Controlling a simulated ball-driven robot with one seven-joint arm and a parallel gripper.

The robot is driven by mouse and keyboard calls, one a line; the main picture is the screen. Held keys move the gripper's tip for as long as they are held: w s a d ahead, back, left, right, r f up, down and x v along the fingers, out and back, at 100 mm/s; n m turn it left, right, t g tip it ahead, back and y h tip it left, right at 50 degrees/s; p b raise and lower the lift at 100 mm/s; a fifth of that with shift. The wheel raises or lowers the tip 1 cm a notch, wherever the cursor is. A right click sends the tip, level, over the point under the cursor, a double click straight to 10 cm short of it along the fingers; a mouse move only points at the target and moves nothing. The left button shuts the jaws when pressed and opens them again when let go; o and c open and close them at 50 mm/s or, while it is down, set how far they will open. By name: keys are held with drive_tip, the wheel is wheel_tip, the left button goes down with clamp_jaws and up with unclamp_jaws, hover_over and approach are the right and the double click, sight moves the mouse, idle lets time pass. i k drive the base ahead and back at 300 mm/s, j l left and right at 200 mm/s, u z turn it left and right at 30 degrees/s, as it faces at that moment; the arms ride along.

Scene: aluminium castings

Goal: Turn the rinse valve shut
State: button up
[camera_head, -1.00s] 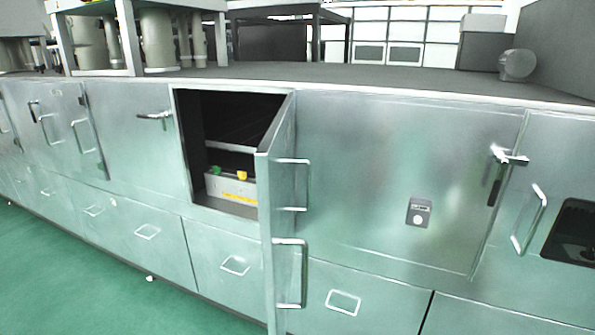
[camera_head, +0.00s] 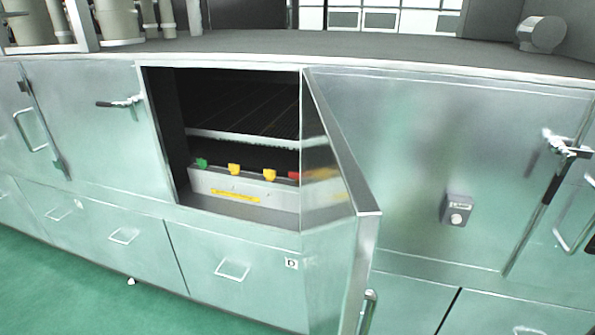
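Inside the open cabinet, low down, a pale box or manifold (camera_head: 215,184) carries a yellow label strip. Along its top edge sit small coloured knobs: a green one (camera_head: 202,163), two yellow ones (camera_head: 234,169) and (camera_head: 269,174), and a red one (camera_head: 294,175) close to the door edge. I cannot tell which of them is the rinse valve, nor whether it is open or shut. The open door (camera_head: 345,180) hides anything farther right. My gripper is not in view.
The metal door stands open toward me, right of the cabinet opening, with a handle (camera_head: 368,312) low on its edge. A grey button box (camera_head: 456,209) is on the panel to the right. A dark shelf (camera_head: 245,138) lies above the knobs. Green floor (camera_head: 60,270) is free at lower left.

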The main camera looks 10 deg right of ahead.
sight(296, 175)
drive_tip(key=u, duration=0.45)
drive_tip(key=i+j+u, duration=0.15)
drive_tip(key=u, duration=0.2)
drive_tip(key=i+j+u, duration=0.1)
drive_tip(key=i+u, duration=0.15)
drive_tip(key=u, duration=0.15)
drive_tip(key=i+u, duration=0.2)
drive_tip(key=u, duration=0.15)
drive_tip(key=i+j, duration=0.1)
drive_tip(key=i, duration=1.85)
drive_tip(key=i+z, duration=0.15)
drive_tip(key=z, duration=0.35)
drive_tip(key=i+z, duration=0.2)
drive_tip(key=z, duration=0.3)
drive_tip(key=i+j+z, duration=0.1)
drive_tip(key=z, duration=0.4)
drive_tip(key=j, duration=0.1)
